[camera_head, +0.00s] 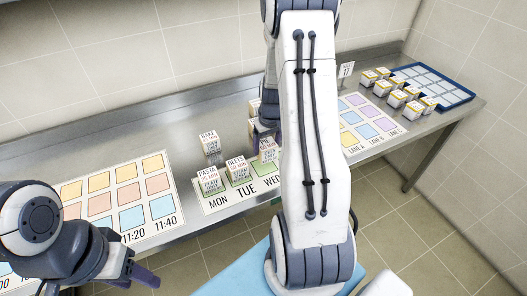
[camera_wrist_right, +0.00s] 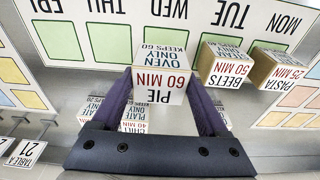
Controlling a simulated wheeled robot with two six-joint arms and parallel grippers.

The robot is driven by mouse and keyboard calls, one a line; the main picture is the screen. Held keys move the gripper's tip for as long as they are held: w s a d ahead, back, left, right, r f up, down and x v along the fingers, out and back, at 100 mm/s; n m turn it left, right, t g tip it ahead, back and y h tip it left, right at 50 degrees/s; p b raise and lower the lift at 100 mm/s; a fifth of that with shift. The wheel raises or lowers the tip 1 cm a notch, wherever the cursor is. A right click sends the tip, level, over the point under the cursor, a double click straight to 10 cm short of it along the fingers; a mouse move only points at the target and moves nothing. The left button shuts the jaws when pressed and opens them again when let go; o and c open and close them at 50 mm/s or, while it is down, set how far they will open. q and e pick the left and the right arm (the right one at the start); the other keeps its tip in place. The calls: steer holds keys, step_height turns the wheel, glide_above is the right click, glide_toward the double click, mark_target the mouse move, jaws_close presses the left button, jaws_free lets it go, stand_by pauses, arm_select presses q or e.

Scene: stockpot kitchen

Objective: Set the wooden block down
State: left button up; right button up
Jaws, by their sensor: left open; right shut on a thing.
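The wooden block (camera_wrist_right: 160,80), with white faces lettered PIE 60 MIN, sits between the two fingers of my right gripper (camera_wrist_right: 158,95), which is shut on it. In the head view the held block (camera_head: 268,150) is near WED on the green day strip (camera_head: 212,207), partly hidden by my right arm. I cannot tell whether its underside touches the strip. The PASTA block (camera_head: 208,182) stands at MON and the BEETS block (camera_head: 238,170) at TUE. My left gripper (camera_head: 138,275) is open and empty at the lower left, near the counter's front edge.
A time mat (camera_head: 113,195) lies left, a lane mat (camera_head: 377,122) right. Several blocks (camera_head: 398,98) stand beside a blue tray (camera_head: 437,82) at far right. THU (camera_wrist_right: 126,38) and FRI (camera_wrist_right: 62,42) look empty.

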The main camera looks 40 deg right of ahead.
mark_target(264, 155)
steer(key=shift+w+a+f, duration=0.2)
steer(key=shift+w+a, duration=0.05)
steer(key=shift+w, duration=0.05)
steer(key=shift+f, duration=0.3)
steer(key=shift+f+p, duration=0.3)
steer(key=shift+f, duration=1.5)
steer(key=shift+f, duration=0.1)
steer(key=shift+f, duration=0.1)
steer(key=o, duration=1.4)
